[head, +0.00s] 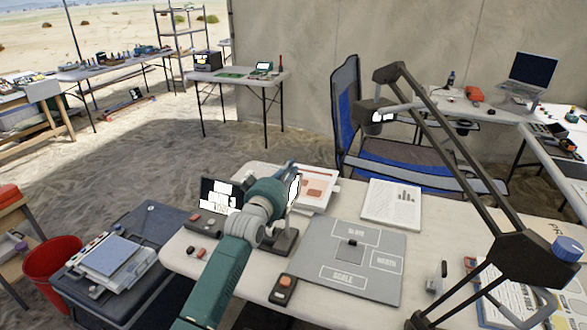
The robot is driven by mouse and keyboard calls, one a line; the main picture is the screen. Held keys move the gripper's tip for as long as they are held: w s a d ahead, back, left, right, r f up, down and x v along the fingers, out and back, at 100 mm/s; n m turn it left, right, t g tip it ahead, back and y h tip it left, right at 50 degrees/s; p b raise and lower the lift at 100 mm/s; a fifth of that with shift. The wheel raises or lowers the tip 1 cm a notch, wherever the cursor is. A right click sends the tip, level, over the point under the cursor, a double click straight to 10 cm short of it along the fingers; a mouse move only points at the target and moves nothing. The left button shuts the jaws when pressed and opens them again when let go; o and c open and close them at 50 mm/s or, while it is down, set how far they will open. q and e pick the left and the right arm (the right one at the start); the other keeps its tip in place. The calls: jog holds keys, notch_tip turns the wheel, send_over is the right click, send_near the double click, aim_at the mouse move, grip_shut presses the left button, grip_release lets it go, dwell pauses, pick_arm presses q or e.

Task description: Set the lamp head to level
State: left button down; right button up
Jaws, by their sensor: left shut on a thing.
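The lamp stands on a dark base (283,241) on the white table, at the left edge of the grey board. Its lamp head (294,191) shows a bright white face, turned to the right and steeply tilted rather than level. My left gripper (286,179) is at the lamp head and shut on it; my teal wrist and the fingers hide most of the head and the stalk. My right gripper is not in view.
A grey board (386,285) with printed labels and a small dark block (349,251) lies right of the lamp. A black jointed stand (455,165) arches over the table's right side. A lit screen (221,194), papers (391,204) and a dark remote-like device (283,290) lie nearby.

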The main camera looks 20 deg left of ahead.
pick_arm(q)
jog(key=shift+a+n, duration=0.25)
jog(key=shift+n, duration=0.05)
jog(key=c, duration=1.8)
grip_release()
jog(key=shift+c, duration=0.2)
jog(key=s, duration=1.2)
jog(key=shift+a, duration=0.2)
